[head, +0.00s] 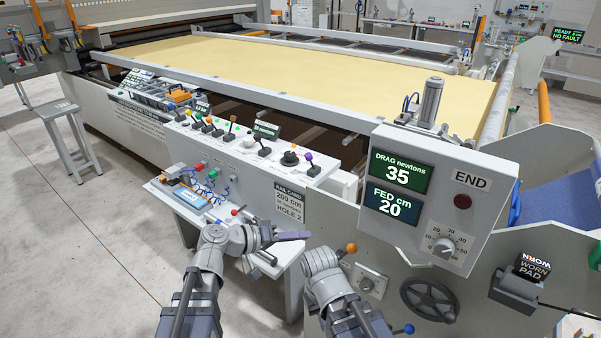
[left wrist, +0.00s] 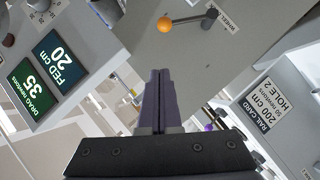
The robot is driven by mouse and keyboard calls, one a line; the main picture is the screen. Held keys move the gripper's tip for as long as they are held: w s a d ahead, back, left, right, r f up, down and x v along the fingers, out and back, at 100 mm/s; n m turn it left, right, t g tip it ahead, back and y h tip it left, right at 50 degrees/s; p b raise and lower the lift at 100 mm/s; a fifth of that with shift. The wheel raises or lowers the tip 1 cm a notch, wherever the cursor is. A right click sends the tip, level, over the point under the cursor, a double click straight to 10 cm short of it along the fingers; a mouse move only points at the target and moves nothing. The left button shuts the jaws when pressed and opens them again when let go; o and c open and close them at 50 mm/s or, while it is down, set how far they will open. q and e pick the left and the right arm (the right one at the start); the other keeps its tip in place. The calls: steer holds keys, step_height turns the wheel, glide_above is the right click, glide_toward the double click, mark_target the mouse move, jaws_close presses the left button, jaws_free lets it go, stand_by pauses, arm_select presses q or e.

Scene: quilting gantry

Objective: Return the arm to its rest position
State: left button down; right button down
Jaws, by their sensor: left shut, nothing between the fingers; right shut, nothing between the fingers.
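My left gripper (head: 292,236) points to the right in the head view, above the front of the white control bench. Its dark fingers (left wrist: 158,100) are together and empty in the left wrist view. My left arm folds up from the bottom edge. My right gripper (head: 266,259) sits just below the left one, partly hidden and hard to make out; it appears shut and holds nothing visible. My right arm comes up from the bottom middle, close beside the left. The two grippers appear close together, and I cannot tell the gap between them.
The display box (head: 435,195) reads drag 35, fed 20. An orange-knobbed lever (left wrist: 166,24) stands beyond the left fingers. The rail card (head: 289,203), handwheel (head: 430,299) and worn pad (head: 533,267) are on the front. A stool (head: 66,108) stands left; open floor lies at lower left.

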arm_select(q)
steer(key=s+d+f+m+g+y, duration=0.2)
steer(key=s+f+g+y, duration=0.35)
steer(key=s+f, duration=0.5)
steer(key=s+a+f+g+y, duration=0.1)
steer(key=s+a+f+y, duration=0.3)
steer(key=a+y, duration=0.3)
steer(key=shift+s+a+m+y, duration=0.3)
steer(key=shift+s+a+y, duration=0.05)
steer(key=shift+y, duration=0.5)
